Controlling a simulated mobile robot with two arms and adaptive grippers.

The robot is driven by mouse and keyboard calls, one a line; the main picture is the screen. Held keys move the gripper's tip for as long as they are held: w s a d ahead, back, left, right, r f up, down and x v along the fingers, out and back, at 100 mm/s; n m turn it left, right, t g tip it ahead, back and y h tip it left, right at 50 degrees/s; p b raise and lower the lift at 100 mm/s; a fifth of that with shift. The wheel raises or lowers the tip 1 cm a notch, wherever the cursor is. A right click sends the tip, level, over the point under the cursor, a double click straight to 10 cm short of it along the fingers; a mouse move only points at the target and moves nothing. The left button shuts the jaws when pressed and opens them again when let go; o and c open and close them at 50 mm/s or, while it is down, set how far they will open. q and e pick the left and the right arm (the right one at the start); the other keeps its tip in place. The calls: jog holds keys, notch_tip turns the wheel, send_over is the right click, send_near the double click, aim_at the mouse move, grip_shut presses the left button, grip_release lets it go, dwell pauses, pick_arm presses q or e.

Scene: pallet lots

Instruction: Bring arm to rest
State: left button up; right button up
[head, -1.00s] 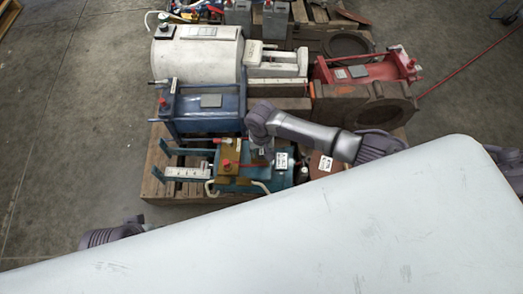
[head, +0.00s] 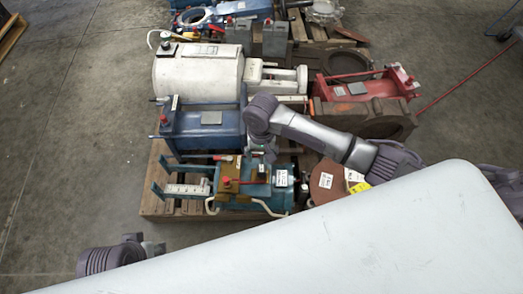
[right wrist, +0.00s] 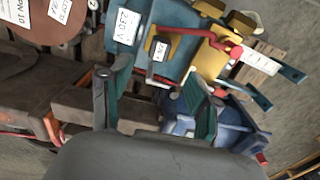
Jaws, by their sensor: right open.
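My right arm reaches in from the right in the head view. Its gripper (head: 262,153) points down over the pallet beside the teal machine (head: 240,198), partly hidden by the wrist. In the right wrist view the two green-padded fingers of the right gripper (right wrist: 158,98) are apart with nothing held between them. The teal machine (right wrist: 165,28) with its red lever lies beyond the fingertips. Part of my left arm shows at the lower left in the head view, but its gripper is not clearly seen.
A wooden pallet (head: 150,207) carries the teal machine, a blue machine (head: 205,129), a white tank (head: 195,75), a red machine (head: 365,82) and a brown round part (head: 327,180). Open concrete floor (head: 70,120) lies left. My own pale body panel fills the bottom.

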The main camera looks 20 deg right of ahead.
jog(key=shift+r, duration=1)
